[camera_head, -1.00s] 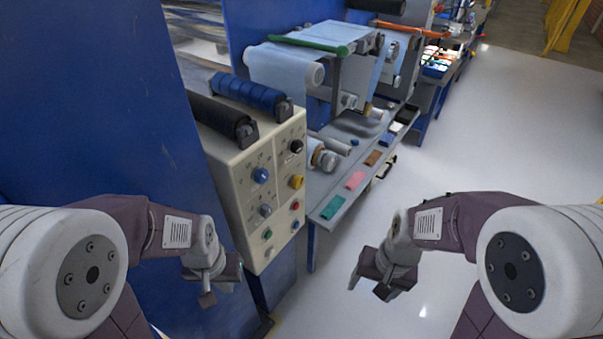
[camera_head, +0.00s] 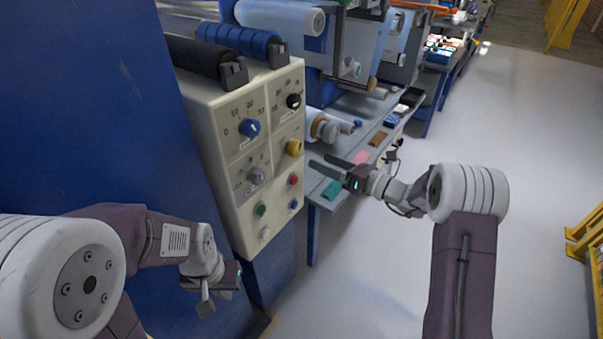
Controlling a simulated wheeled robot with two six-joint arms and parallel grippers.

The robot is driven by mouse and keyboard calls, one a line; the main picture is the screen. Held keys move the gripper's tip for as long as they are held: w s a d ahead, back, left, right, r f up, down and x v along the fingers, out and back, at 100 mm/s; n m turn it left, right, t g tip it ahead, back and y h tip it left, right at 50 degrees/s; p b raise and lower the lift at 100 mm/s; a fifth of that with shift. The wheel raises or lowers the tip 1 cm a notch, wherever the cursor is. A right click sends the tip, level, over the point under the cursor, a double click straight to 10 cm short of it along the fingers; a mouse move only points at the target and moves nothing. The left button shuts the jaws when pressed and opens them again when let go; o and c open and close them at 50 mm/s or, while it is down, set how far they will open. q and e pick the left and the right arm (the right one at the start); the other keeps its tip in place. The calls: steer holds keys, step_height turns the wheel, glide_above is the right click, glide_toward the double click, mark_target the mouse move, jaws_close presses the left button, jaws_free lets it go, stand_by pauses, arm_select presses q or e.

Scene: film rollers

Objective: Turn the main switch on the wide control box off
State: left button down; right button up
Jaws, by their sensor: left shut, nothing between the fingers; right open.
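The wide control box (camera_head: 228,130) has a cream front panel on the left-centre, facing right. It carries a blue dial (camera_head: 249,128), a black dial (camera_head: 293,101), a grey knob (camera_head: 256,175) and a yellow knob (camera_head: 295,148). Lower down are a red button (camera_head: 293,180), a green button (camera_head: 261,210), a small blue button (camera_head: 293,204) and a pale knob (camera_head: 264,233). I cannot tell which one is the main switch. My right gripper (camera_head: 319,162) is open and empty, its fingers pointing left at the panel, apart from it. My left gripper (camera_head: 205,302) is shut and empty, below and left of the box.
A black roller (camera_head: 200,54) and a blue roller (camera_head: 237,38) lie on top of the box. A grey shelf (camera_head: 371,131) with coloured pieces runs behind my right gripper. A blue wall (camera_head: 90,100) stands left. Floor on the right is clear up to a yellow frame (camera_head: 585,235).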

mark_target(299, 151)
steer(key=x, duration=0.8)
steer(key=shift+w+a+f+b, duration=0.25)
steer(key=shift+w+b, duration=0.05)
steer(key=shift+w, duration=0.05)
steer(key=c, duration=1.4)
